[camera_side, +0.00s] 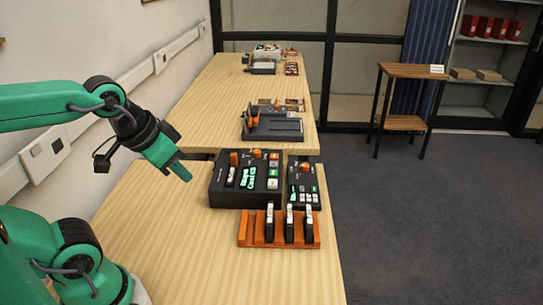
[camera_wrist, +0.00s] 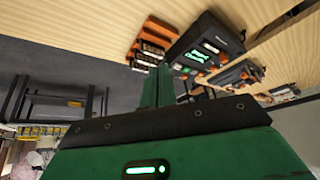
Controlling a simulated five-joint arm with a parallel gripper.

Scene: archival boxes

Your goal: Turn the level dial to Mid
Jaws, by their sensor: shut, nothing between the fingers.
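A large black control box (camera_side: 215,188) stands on the wooden bench, with an orange lever (camera_side: 234,158), an orange round knob (camera_side: 257,154) and several small buttons and green displays. A smaller black box (camera_side: 293,196) with its own orange knob (camera_side: 305,167) stands to its right. I cannot tell which knob is the level dial; labels and pointer positions are too small to read. My gripper (camera_side: 184,174) is shut and empty, in the air left of the large box, apart from it. In the wrist view my green fingers (camera_wrist: 158,86) point toward the boxes, and a black box (camera_wrist: 205,40) shows beyond them.
An orange rack (camera_side: 258,243) holding upright black pieces stands in front of the boxes. Behind them is a dark grey tray device (camera_side: 275,130). Bare bench (camera_side: 170,240) lies on the left. A wall with a cable trunk (camera_side: 100,122) runs along the left.

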